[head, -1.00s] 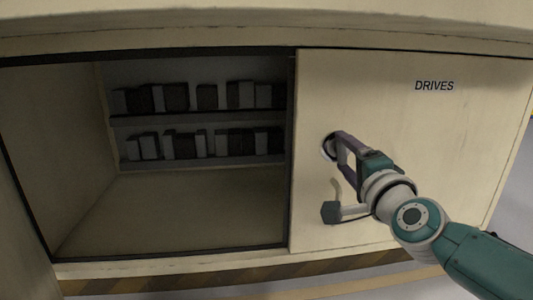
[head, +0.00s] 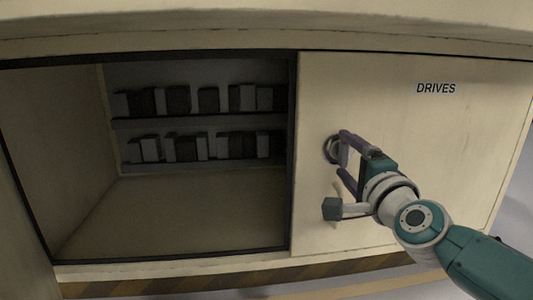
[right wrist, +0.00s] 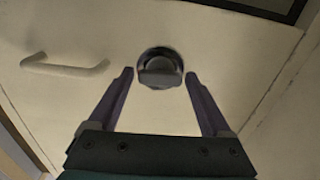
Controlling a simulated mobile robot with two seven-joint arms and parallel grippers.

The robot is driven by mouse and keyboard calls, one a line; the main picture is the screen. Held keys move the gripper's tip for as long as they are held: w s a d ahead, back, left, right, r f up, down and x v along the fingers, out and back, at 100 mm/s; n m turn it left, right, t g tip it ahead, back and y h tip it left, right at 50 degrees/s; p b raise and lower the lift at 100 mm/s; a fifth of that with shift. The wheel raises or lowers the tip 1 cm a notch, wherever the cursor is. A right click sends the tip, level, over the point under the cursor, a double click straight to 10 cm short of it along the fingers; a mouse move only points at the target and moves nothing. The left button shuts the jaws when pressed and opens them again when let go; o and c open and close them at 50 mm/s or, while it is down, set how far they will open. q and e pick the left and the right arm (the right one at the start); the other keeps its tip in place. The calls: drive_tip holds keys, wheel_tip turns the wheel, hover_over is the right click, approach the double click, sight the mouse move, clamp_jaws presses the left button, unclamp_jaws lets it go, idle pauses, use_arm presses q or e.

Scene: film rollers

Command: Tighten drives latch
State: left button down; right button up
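The drives latch (head: 331,149) is a round metal fitting on the cream door (head: 450,160) marked DRIVES. In the right wrist view the latch (right wrist: 159,70) shows a dark round recess with a raised grey grip lying roughly level across the picture. My right gripper (head: 342,154) is open in front of the latch. In the right wrist view its two purple fingers (right wrist: 159,77) stand to either side of the grip, with a gap on both sides. Whether the latch is fully tight cannot be told. My left gripper is not in view.
A pale bar handle (right wrist: 65,67) is on the same door, close to my right gripper. To the left is an open compartment (head: 180,215) with two shelves of dark and grey boxes (head: 200,147). A striped hazard strip (head: 220,276) runs below.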

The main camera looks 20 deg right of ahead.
drive_tip(key=shift+o, duration=0.9)
drive_tip(key=shift+s, duration=0.15)
drive_tip(key=p+v, duration=0.5)
drive_tip(key=v, duration=0.4)
drive_tip(key=shift+s+a, duration=0.2)
drive_tip(key=shift+s, duration=0.1)
